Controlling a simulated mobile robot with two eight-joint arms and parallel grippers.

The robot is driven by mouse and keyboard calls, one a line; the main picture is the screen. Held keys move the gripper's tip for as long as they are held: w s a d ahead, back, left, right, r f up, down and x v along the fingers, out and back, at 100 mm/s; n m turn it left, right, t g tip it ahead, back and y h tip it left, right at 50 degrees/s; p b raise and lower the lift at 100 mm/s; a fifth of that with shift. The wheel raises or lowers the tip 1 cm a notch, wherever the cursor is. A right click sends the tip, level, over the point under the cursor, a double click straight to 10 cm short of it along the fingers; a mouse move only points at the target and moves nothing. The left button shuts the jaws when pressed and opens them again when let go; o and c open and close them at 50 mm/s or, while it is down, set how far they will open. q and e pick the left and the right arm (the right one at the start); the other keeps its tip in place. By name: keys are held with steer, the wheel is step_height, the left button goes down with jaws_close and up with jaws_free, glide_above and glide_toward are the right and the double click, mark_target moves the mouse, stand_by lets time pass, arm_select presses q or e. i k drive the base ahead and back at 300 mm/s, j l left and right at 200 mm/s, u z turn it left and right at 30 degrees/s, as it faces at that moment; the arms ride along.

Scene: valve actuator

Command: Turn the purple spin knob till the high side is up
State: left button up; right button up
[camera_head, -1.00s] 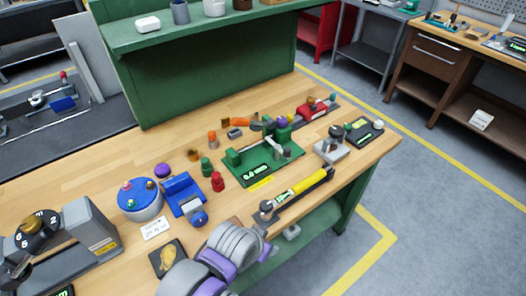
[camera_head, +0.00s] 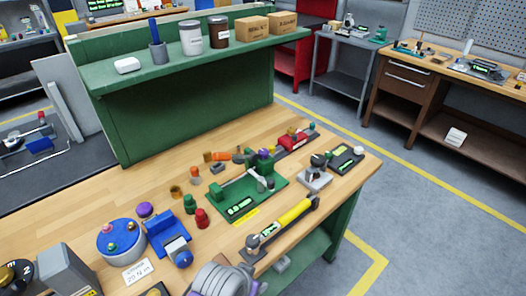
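A small purple knob (camera_head: 145,209) sits on the bench beside the round blue-topped unit (camera_head: 121,237). Another purple part (camera_head: 264,153) shows at the back of the green fixture (camera_head: 247,194), partly hidden by the parts around it. At this size I cannot tell which side of either purple part is high. A grey and purple section of my own arm shows at the bottom centre, with no fingertips visible. Neither gripper is in view.
A blue device (camera_head: 165,232), red bottle-shaped part (camera_head: 201,218) and yellow-handled tool (camera_head: 286,220) crowd the wooden bench. A green shelf (camera_head: 190,62) rises behind. Bare wood (camera_head: 75,210) lies at the left.

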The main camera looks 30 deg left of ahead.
mark_target(264, 153)
steer(key=i+l+u, duration=0.15)
steer(key=i+l, duration=1.05)
steer(key=i+l+u, duration=0.1)
steer(key=u, duration=1.6)
steer(key=i+l, duration=0.05)
steer(key=l, duration=0.05)
